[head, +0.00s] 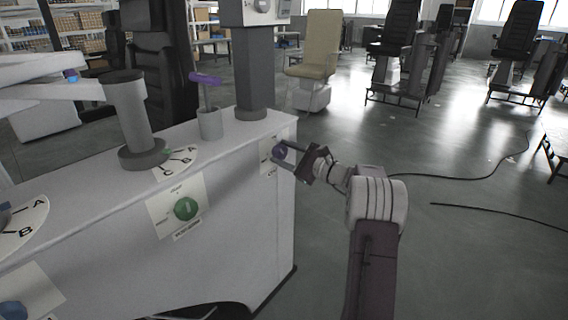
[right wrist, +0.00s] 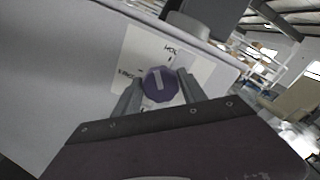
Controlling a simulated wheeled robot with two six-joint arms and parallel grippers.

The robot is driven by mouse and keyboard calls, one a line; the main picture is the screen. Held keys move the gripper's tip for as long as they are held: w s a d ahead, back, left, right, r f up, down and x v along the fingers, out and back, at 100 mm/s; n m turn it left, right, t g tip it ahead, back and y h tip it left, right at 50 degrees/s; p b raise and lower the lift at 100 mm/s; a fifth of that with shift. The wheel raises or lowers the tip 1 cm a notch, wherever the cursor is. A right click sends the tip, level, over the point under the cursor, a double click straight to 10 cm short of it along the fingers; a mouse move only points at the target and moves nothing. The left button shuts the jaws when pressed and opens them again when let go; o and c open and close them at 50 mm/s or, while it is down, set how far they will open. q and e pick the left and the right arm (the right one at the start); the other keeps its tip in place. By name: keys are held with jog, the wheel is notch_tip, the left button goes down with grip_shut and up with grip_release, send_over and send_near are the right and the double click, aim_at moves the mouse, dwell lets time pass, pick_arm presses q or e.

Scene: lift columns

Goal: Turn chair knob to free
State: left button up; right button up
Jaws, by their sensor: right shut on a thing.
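A purple knob (head: 279,152) sits on a white label plate (head: 267,160) near the right end of the white console. My right gripper (head: 281,156) reaches it from the right and is shut on it. In the right wrist view, the knob (right wrist: 160,85) is between the two grey fingers, one on each side. A pale pointer line on its face runs roughly up the picture. The plate (right wrist: 133,53) has small lettering above the knob and to its left, too small to read surely. My left gripper is not in view.
The white console (head: 230,240) also bears a green knob (head: 186,208), a blue knob (head: 12,310) and a purple-topped lever (head: 206,90). Grey columns rise from its top. A beige chair (head: 314,50) stands behind. Open floor and black cables lie to the right.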

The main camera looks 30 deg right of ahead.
jog(key=n+b, duration=0.2)
jog(key=b, duration=0.1)
jog(key=n+b, duration=0.3)
jog(key=f+n+b, duration=0.1)
jog(key=n+b, duration=0.2)
jog(key=shift+a+b, duration=0.15)
jog(key=shift+b, duration=0.25)
jog(key=shift+r+n+b, duration=0.2)
jog(key=shift+n+b, duration=1.2)
jog(key=o, duration=1.3)
jog(key=shift+o, duration=0.2)
jog(key=p+v, duration=0.2)
jog(key=v, duration=0.7)
jog(key=shift+p, duration=0.4)
